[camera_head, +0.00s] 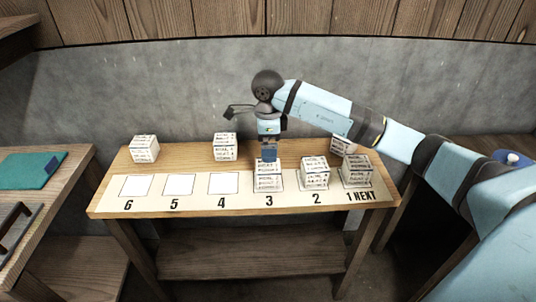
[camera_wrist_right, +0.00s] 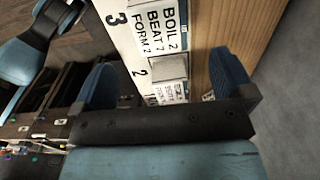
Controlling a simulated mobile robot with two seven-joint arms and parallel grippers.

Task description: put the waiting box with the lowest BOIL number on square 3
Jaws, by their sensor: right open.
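A white box with printed lines (camera_head: 268,183) sits on square 3, on the pale numbered strip. In the right wrist view its label (camera_wrist_right: 160,30) reads BOIL 2, BEAT 7, FORM 2. My right gripper (camera_head: 268,158) points down, open and empty, just above and behind this box. Other printed boxes stand on square 2 (camera_head: 315,173) and square 1 (camera_head: 357,171). Behind the strip stand a box at the back left (camera_head: 144,149), one at the back middle (camera_head: 224,147) and one at the back right (camera_head: 342,144), partly hidden. Their labels are too small to read. My left gripper is not seen.
Squares 4 (camera_head: 223,184), 5 (camera_head: 179,184) and 6 (camera_head: 136,186) are bare. The wooden table (camera_head: 190,157) has free room between the back boxes. A grey wall (camera_head: 180,85) rises close behind. A side bench with a teal item (camera_head: 30,170) is at the left.

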